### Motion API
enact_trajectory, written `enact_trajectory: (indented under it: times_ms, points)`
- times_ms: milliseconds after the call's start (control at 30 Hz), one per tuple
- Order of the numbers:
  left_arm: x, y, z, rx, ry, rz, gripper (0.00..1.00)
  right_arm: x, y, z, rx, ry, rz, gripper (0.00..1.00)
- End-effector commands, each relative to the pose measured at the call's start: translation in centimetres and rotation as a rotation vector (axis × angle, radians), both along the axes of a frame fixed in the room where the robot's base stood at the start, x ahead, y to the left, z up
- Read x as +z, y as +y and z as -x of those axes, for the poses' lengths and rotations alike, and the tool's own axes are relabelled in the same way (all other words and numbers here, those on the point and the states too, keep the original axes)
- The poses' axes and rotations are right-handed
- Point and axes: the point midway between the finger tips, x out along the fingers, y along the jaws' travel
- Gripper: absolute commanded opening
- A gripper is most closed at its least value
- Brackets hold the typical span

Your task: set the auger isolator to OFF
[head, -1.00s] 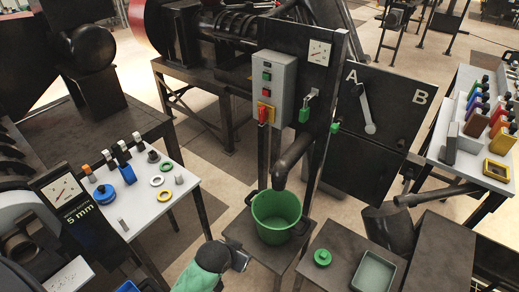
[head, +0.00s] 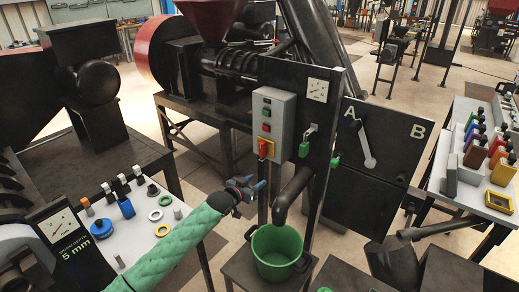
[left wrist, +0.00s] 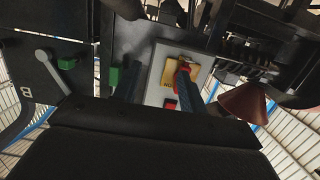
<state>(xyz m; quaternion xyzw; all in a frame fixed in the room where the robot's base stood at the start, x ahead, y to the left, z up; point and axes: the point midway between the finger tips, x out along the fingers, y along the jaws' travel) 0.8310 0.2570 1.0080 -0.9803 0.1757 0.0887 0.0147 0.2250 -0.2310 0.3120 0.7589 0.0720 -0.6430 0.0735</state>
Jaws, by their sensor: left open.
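The auger isolator is a red handle on a yellow plate (head: 264,146), low on the grey control box (head: 273,108). The handle hangs roughly downward in the head view. My left gripper (head: 254,185) is open and empty, in front of and below the box, apart from it. In the left wrist view, which is upside down, the red handle (left wrist: 183,67) and yellow plate (left wrist: 170,76) show beyond the dark blue fingers. The right finger overlaps the box face near the handle. The plate's lettering is too small to read. My right gripper is not in view.
A green bucket (head: 276,254) stands under the dark spout (head: 290,192), below the gripper. The A/B lever (head: 366,146) is further right. A white table (head: 143,243) with loose parts is at left.

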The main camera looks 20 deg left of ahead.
Motion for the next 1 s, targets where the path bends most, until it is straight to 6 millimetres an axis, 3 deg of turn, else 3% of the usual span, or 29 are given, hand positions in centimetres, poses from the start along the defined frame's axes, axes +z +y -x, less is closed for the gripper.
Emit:
enact_trajectory:
  times_ms: [33,200,367,567,1000]
  points:
    - [1.5,1.2,-1.7,0.003,-0.039,0.007,0.42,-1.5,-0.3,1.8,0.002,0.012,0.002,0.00]
    - [4.9,3.8,-5.2,0.005,-0.133,0.044,0.42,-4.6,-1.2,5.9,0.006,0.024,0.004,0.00]
    - [6.2,4.9,-6.4,0.007,-0.168,0.059,0.42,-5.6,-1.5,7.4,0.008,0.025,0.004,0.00]
    - [6.1,4.4,-7.7,0.006,-0.171,0.061,0.42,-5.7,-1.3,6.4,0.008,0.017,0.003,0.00]
    - [6.1,2.6,-12.6,0.006,-0.170,0.061,0.42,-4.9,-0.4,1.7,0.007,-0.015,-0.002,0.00]
